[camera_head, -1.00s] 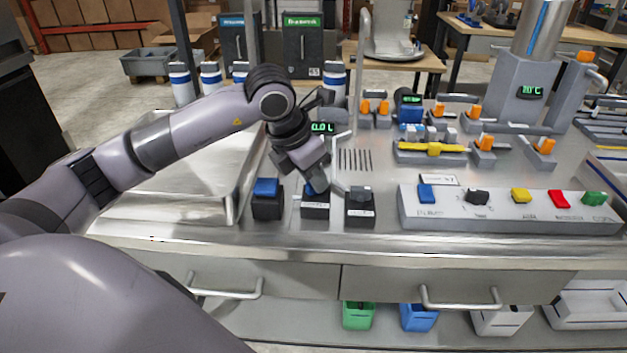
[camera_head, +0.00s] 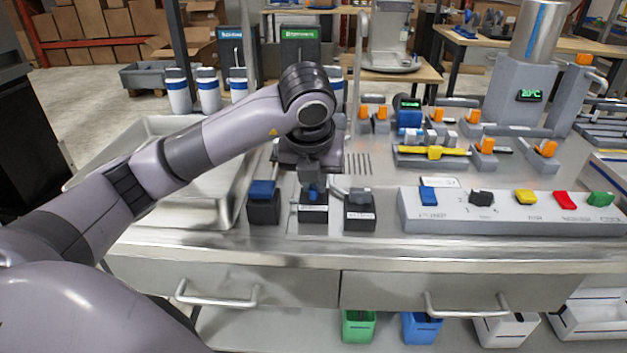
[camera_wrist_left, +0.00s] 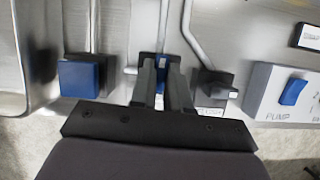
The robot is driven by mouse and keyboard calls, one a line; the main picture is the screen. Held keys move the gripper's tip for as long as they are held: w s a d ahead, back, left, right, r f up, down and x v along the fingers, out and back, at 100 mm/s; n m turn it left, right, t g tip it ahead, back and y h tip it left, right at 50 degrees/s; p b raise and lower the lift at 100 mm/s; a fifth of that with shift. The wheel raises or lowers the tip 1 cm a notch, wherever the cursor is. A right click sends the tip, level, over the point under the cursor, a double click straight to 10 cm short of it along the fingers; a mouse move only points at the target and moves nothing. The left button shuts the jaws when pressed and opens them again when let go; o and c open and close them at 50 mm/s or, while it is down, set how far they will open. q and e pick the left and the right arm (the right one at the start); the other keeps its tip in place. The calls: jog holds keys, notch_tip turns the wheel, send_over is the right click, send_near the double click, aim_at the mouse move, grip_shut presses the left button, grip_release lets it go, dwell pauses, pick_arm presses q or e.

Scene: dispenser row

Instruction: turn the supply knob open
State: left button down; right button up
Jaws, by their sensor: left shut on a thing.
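Three small dark blocks stand in a row at the counter's front. The middle one carries a narrow blue knob (camera_head: 313,195), which I take as the supply knob; its label is too small to read. My left gripper (camera_head: 313,185) comes down over this knob from above and is shut on it. In the left wrist view the two dark fingers (camera_wrist_left: 164,72) stand either side of the blue knob (camera_wrist_left: 160,64), hiding much of it and its block. My right gripper is not in view.
A block with a wide blue top (camera_head: 263,190) stands close on the left, and a block with a dark grey knob (camera_head: 360,212) close on the right. A switch panel (camera_head: 450,215) lies further right. A steel basin (camera_head: 150,215) is at the left. Thin pipes run behind the blocks.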

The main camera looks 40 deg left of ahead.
pick_arm(q)
jog(key=shift+r+n, duration=0.1)
jog(key=shift+n, duration=0.4)
jog(key=c, duration=1.1)
grip_release()
jog(key=p+v, duration=0.1)
jog(key=v, duration=0.4)
jog(key=shift+r, duration=0.1)
jog(key=shift+p+v, duration=0.3)
jog(key=shift+v, duration=0.65)
jog(key=shift+d, duration=0.1)
